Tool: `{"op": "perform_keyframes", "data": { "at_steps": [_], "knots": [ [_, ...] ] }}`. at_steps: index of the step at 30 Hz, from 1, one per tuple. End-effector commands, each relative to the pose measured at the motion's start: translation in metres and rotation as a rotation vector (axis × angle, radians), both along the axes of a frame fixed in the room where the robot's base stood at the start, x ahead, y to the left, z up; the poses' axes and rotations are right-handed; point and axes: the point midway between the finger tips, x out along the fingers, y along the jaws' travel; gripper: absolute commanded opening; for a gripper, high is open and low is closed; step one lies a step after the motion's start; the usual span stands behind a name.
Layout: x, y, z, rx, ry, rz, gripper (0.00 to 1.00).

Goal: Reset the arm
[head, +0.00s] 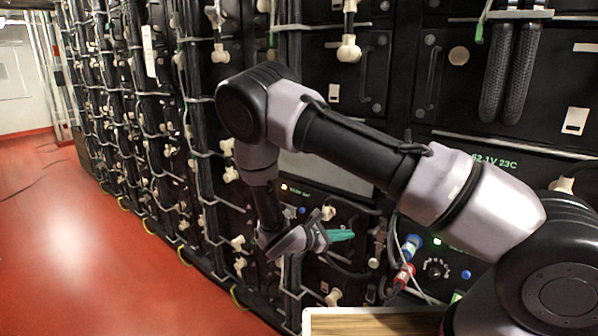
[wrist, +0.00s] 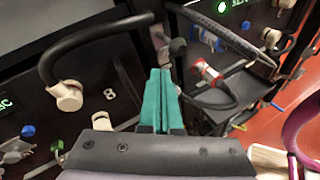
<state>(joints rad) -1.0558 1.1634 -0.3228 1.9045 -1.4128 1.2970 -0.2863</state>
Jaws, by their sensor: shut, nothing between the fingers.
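My arm reaches from the lower right across the head view, bends at an elbow and comes down in front of the black battery racks (head: 350,90). My gripper (head: 350,235) has teal fingers that point to the right in the head view. In the wrist view the two teal fingers of my gripper (wrist: 160,75) lie side by side, shut, with nothing held between them. The fingertips are near the rack front; whether they touch anything is hard to tell.
A blue connector (head: 412,242) and a red connector (head: 403,277) with cables are right of my gripper. A white-rimmed, wood-topped surface (head: 370,322) is below. A black cable with a cream plug (wrist: 66,96) is left of the fingers. Red floor (head: 90,240) is open at left.

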Motion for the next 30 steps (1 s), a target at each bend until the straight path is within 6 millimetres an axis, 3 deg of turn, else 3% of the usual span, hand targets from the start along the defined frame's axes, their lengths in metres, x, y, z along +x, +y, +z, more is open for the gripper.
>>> {"op": "perform_keyframes", "data": {
  "at_steps": [3,14,30],
  "knots": [
    [-0.004,-0.019,0.042,0.169,-0.044,-0.182,0.0],
    [-0.037,-0.064,0.154,0.661,-0.21,-0.677,0.0],
    [-0.115,-0.11,0.314,1.39,-0.579,-1.234,0.0]
  ]
}}
